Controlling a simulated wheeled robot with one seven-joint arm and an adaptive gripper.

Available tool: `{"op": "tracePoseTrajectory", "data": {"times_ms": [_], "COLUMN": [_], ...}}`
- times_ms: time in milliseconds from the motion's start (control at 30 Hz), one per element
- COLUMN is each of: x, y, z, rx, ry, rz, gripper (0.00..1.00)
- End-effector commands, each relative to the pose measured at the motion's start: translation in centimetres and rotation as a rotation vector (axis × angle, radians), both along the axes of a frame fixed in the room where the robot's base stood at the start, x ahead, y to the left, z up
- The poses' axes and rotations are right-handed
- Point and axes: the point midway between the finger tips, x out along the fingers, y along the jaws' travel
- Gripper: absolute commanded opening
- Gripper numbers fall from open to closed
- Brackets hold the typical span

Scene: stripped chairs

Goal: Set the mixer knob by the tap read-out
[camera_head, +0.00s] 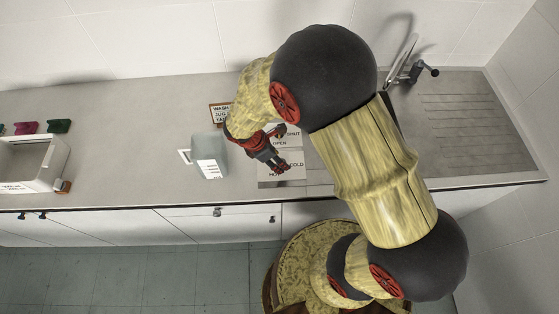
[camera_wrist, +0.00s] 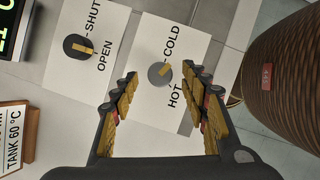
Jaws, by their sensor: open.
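The mixer knob (camera_wrist: 160,76) is a grey disc with a tan pointer bar on a white plate (camera_wrist: 182,50) marked COLD and HOT. The bar slants, its upper end toward the COLD side. My gripper (camera_wrist: 163,84) is open and empty, its fingertips on either side of the knob in the wrist view; contact cannot be told. The head view shows my gripper (camera_head: 281,150) over the plates, partly hiding them. The read-out (camera_wrist: 10,32) is cut off at the wrist view's left edge; its green digits are only partly visible. The tap (camera_head: 414,71) stands at the back right.
A dark knob (camera_wrist: 78,47) on a SHUT/OPEN plate sits beside the mixer plate. A pale jug (camera_head: 209,157) stands left of my gripper. A sign (camera_wrist: 14,142) reads TANK 60 °C. A white tub (camera_head: 58,166) is far left. The ribbed drainer (camera_head: 470,115) at right is clear.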

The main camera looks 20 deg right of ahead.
Motion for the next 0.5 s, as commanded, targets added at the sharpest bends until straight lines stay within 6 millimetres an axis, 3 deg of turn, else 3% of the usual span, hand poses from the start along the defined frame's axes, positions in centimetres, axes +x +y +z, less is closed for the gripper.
{"op": "tracePoseTrajectory", "data": {"times_ms": [200,500], "x": [0.1,0.1], "y": [-0.7,-0.7], "z": [-1.7,-1.8], "rx": [0.0,0.001], "ry": [-0.002,-0.002], "rz": [-0.001,-0.001], "gripper": [0.45,0.45]}}
